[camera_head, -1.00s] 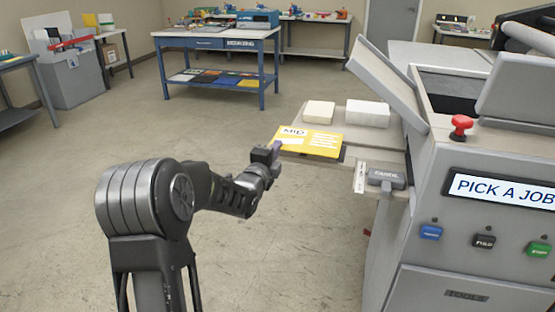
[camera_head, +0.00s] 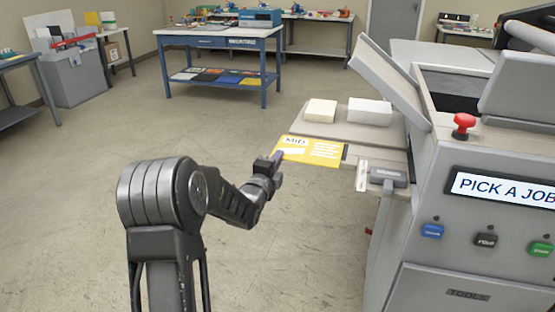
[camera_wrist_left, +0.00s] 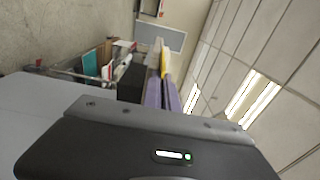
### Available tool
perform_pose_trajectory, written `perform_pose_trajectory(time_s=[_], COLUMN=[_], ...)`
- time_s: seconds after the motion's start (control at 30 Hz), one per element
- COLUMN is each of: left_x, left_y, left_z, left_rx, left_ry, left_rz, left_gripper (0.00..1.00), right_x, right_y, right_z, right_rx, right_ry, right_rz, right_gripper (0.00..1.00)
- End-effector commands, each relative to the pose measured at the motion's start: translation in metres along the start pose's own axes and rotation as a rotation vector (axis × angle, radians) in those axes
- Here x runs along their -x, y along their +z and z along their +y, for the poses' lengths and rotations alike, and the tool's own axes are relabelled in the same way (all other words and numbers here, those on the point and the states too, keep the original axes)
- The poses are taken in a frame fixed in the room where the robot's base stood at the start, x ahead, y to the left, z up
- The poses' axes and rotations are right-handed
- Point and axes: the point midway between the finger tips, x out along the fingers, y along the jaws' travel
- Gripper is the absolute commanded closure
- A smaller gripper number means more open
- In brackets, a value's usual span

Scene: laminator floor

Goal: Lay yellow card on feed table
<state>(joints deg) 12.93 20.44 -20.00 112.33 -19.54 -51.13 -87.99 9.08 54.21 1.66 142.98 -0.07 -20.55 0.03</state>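The yellow card (camera_head: 315,150), printed "MID" with white text blocks, lies roughly level at the left edge of the laminator's grey feed table (camera_head: 350,133). Its right part overlaps the table in the head view; whether it touches the surface I cannot tell. My left gripper (camera_head: 278,156) is shut on the card's left edge, beyond the table. The left wrist view shows the purple fingers (camera_wrist_left: 163,92) close together with the yellow card (camera_wrist_left: 164,62) edge-on between them. My right gripper is not in view.
A cream block (camera_head: 320,110) and a white block (camera_head: 369,111) sit on the back of the feed table. A raised grey panel (camera_head: 388,78) stands to the right. A grey handle-like part (camera_head: 387,177) is at the table's front. Open floor lies to the left.

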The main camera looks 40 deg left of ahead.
Motion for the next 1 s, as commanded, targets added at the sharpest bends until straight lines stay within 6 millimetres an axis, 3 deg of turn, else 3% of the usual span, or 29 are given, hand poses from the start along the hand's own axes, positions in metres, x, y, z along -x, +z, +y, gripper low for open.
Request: perform_pose_trajectory(time_s=[0.3, 0.67, 0.87, 1.0], left_x=[0.0, 0.0, 0.025, 0.054], left_y=[0.0, 0.0, 0.001, 0.001], left_z=[0.0, -0.004, -0.002, -0.002], left_rx=[0.0, 0.0, 0.001, 0.002], left_ry=[0.0, 0.0, -0.001, -0.002], left_rz=[0.0, 0.0, -0.001, -0.002], left_gripper=[0.75, 0.75, 0.75, 0.75], right_x=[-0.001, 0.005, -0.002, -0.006], right_y=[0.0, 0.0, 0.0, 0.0], right_z=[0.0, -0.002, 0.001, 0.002], right_rx=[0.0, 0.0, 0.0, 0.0], right_ry=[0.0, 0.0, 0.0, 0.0], right_rz=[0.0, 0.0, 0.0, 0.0], right_gripper=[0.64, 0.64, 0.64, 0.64])
